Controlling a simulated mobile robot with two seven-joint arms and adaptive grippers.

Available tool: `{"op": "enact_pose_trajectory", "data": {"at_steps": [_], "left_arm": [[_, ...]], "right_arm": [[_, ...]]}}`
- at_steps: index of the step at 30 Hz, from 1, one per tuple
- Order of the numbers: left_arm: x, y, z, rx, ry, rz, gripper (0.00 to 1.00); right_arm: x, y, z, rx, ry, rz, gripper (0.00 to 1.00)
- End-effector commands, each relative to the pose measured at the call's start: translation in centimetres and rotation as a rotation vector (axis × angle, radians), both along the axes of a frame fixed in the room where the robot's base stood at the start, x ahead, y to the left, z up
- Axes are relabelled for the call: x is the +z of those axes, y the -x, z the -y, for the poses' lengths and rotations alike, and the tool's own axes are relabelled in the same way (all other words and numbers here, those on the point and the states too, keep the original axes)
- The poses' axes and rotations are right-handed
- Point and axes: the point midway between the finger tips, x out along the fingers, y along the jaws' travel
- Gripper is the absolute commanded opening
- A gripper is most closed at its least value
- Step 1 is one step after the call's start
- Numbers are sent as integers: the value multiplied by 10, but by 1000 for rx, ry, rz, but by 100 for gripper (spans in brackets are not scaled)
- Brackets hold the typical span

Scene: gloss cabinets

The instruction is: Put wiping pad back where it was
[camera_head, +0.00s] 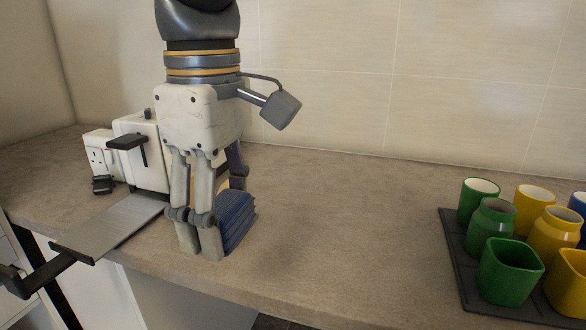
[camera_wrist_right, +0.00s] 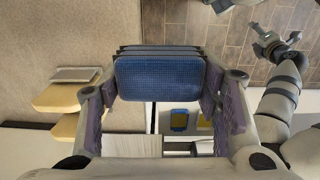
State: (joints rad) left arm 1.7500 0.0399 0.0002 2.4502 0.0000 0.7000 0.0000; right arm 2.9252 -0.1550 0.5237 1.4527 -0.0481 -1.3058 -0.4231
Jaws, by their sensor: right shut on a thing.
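The wiping pad (camera_head: 237,222) is a blue, ribbed block with layered edges. It stands low at the counter surface in the head view; I cannot tell whether it touches. My right gripper (camera_head: 212,240) points down and is shut on it, with pale fingers partly covering its left side. In the right wrist view the pad (camera_wrist_right: 160,78) shows its blue textured face between the fingers, with dark layers behind. What looks like my left gripper (camera_wrist_right: 268,45) is at the upper right of the right wrist view, far from the pad and too small to read.
A flat grey plate (camera_head: 115,222) with a black edge lies left of the gripper. A dark tray (camera_head: 456,257) with green and yellow cups is at right. The middle counter (camera_head: 340,220) is clear.

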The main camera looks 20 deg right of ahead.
Motion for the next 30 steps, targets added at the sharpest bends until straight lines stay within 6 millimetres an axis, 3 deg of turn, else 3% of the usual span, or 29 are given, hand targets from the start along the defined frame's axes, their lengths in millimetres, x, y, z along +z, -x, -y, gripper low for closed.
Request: {"op": "enact_pose_trajectory", "data": {"at_steps": [8,12,20,24,30], "left_arm": [[-1,1,0,0,-1,-3,62],[-5,5,0,0,0,-20,62],[-9,10,0,0,0,-38,62],[-8,9,0,0,0,-32,62],[-8,8,0,0,0,-32,62]], "right_arm": [[-38,-55,63,-4,-1,-5,35],[-69,-71,81,-2,0,-10,35],[-106,-90,102,-2,1,-11,35],[-126,-89,101,-1,1,-4,35],[-128,-89,101,-1,0,-2,35]]}}
